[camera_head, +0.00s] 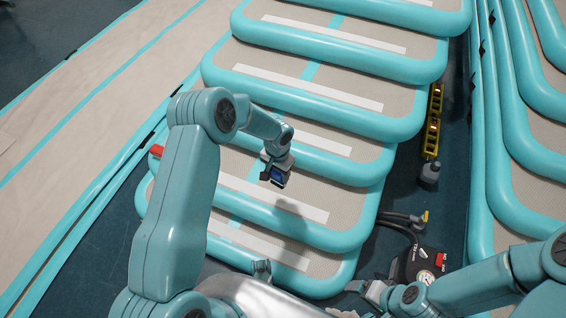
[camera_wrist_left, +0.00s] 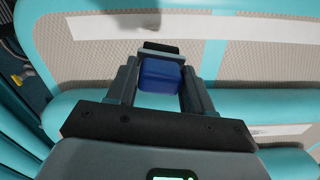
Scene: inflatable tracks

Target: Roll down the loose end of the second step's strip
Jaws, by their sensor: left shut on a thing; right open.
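My left gripper (camera_head: 274,178) is shut on a small blue roller-like block, which shows between its fingers in the left wrist view (camera_wrist_left: 160,84). It hangs over the lower steps of the teal-edged inflatable stack. A white strip (camera_head: 300,207) lies along the second step from the bottom, just below the gripper. I cannot make out which end of it is loose. A pale strip also crosses the top of the left wrist view (camera_wrist_left: 110,27). My right gripper (camera_head: 347,297) is open and empty at the bottom, right of centre.
Higher steps carry more white strips (camera_head: 310,87). On the dark floor to the right are a black pump with a gauge (camera_head: 408,266), hoses, a grey bottle (camera_head: 429,173) and a yellow level (camera_head: 433,120). A red item (camera_head: 157,150) sits at the stack's left edge.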

